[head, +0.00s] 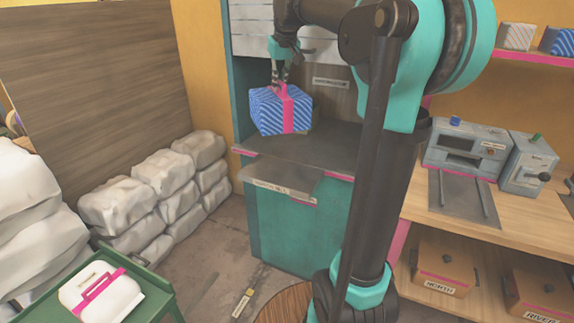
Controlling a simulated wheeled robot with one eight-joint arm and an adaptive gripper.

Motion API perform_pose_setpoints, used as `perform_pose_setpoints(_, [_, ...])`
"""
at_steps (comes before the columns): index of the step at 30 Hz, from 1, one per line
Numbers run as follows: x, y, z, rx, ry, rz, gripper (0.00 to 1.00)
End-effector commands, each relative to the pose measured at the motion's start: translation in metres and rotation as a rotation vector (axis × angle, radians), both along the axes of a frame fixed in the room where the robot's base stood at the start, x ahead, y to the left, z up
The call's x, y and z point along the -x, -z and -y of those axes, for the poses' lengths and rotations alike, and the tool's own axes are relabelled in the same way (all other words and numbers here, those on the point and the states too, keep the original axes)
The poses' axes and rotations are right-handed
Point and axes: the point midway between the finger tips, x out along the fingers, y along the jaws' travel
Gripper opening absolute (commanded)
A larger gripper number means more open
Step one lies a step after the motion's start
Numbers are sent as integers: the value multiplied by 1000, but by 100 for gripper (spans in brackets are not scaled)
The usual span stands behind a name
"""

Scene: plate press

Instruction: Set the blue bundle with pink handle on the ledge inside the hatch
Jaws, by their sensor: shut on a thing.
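The blue bundle (267,108) has white diagonal stripes and a pink band with a pink handle on top. My gripper (279,86) is above it, shut on the pink handle. The bundle is upright at the front of the hatch (241,95), a teal cabinet opening with a raised pale shutter. The dark ledge (305,153) inside the hatch lies below the bundle. I cannot tell whether the bundle touches the ledge or hangs just above it. My arm hides the right side of the hatch.
A small shelf (270,175) juts out from the cabinet front. White sacks (160,185) are stacked at the left. A green cart (150,290) with a white, pink-handled bundle (100,294) stands at the lower left. A workbench (470,215) with grey machines (465,148) is at the right.

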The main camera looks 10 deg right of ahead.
Motion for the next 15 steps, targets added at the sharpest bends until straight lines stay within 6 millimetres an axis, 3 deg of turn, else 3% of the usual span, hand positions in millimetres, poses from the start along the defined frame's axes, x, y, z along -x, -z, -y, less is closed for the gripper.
perform_pose_setpoints(5, [0, 13, 0, 0, 0, 0, 0])
perform_pose_setpoints(15, [0, 83, 0, 0, 0, 1, 0])
